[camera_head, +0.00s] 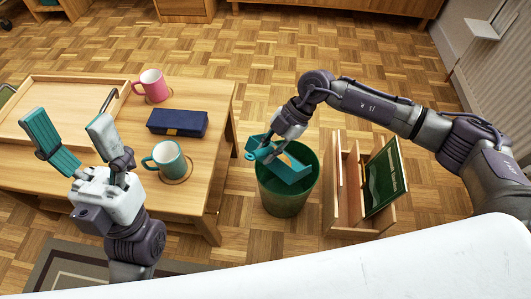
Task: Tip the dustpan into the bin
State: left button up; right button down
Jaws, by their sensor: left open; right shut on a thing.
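A teal dustpan (287,169) is over the mouth of a green bin (286,206), tilted, with its pan part inside or just above the rim. I cannot make out any contents in the pan. My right gripper (263,154) is shut on the dustpan at its handle end, above the bin's back left side. My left gripper (72,138) is open and empty, fingers pointing up, over the left part of the wooden table (207,95).
On the table are a wooden tray (62,84), a pink mug (151,85), a dark blue box (177,123) and a teal mug (167,160) on a coaster. A wooden rack (345,220) with a green book (383,178) stands right of the bin. Parquet floor is clear behind.

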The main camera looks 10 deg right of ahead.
jog(key=shift+w+d+r+g+y+b, duration=0.25)
jog(key=shift+w+d+y, duration=0.25)
jog(key=shift+d, duration=0.15)
jog(key=shift+w+d+r+g+y+b, duration=0.2)
jog(key=shift+w+d+g+y+b, duration=0.15)
jog(key=shift+w+d, duration=0.25)
jog(key=shift+w+d+r+g+y+b, duration=0.25)
jog(key=shift+w+d+y, duration=0.2)
jog(key=shift+d, duration=0.3)
jog(key=shift+f, duration=0.1)
